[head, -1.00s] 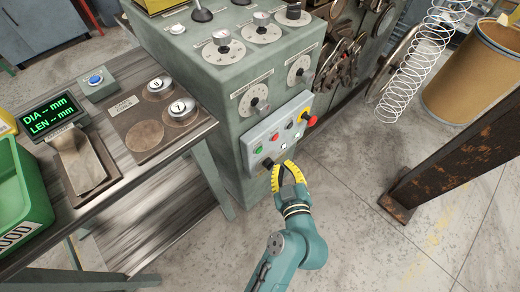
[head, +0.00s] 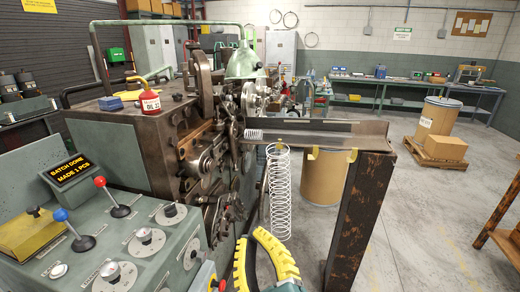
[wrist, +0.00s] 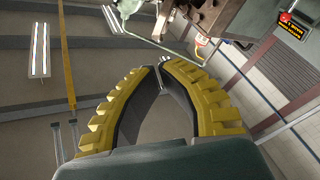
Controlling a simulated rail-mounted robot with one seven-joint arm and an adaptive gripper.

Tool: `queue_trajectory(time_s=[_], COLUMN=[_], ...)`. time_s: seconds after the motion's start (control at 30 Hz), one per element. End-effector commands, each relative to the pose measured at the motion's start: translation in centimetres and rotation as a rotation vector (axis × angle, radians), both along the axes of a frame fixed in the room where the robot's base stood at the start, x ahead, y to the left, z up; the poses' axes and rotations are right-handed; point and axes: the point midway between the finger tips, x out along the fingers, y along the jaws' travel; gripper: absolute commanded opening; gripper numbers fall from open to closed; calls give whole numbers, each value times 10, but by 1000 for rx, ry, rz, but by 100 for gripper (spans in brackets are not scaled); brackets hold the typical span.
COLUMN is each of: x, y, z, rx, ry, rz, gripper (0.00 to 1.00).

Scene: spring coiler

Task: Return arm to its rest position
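My gripper (head: 252,236) is raised at the bottom centre of the head view, right of the control console (head: 130,245) and in front of the coiling machine (head: 130,140). Its yellow, ribbed fingers are empty. In the wrist view the fingertips (wrist: 159,67) come together with nothing between them. The wrist view looks out into the room, tilted, with part of a machine at the top.
A long white spring (head: 280,190) hangs close behind my gripper, beside a rusty post (head: 358,215) under a metal chute (head: 320,137). The console display (head: 68,170) reads "BATCH DONE MADE 1 PCS". Open floor (head: 425,220) lies to the right.

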Motion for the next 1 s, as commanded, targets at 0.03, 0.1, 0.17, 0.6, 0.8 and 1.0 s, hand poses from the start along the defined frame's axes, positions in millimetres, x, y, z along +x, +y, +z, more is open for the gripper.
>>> queue_trajectory(time_s=[0.03, 0.1, 0.17, 0.6, 0.8, 1.0], x=[-14, -39, -63, -83, -83, -83], y=[-13, -34, -53, -74, -74, -74], z=[40, 75, 93, 234, 322, 409], rx=[54, 163, 291, 623, 626, 628], ry=[-38, -85, -119, -98, -97, -96], rz=[-41, -100, -143, -140, -140, -138], gripper=[0, 0, 0, 0, 0, 0])
